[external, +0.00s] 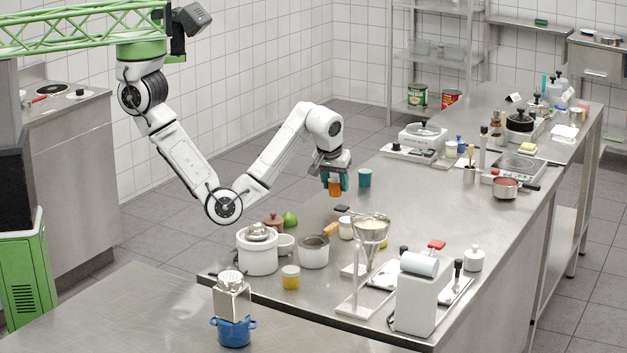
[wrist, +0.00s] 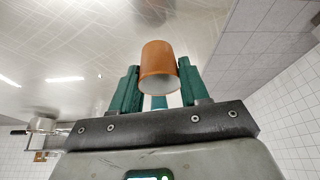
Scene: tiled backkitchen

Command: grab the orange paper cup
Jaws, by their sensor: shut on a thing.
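The orange paper cup (external: 335,187) is between the green fingers of my gripper (external: 336,180) in the external view, over the steel counter near its back left edge. In the wrist view the orange cup (wrist: 157,62) sits between the two green fingertips (wrist: 158,85), with its pale open end facing the camera. My gripper is shut on the cup. Whether the cup's base touches the counter cannot be told.
A teal cup (external: 364,178) stands just right of my gripper on the steel counter (external: 415,205). Nearer are a green lime (external: 290,219), a brown pot (external: 273,221), a grey pot (external: 314,252) and a funnel on a stand (external: 370,230). A kitchen scale (external: 423,136) stands farther back.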

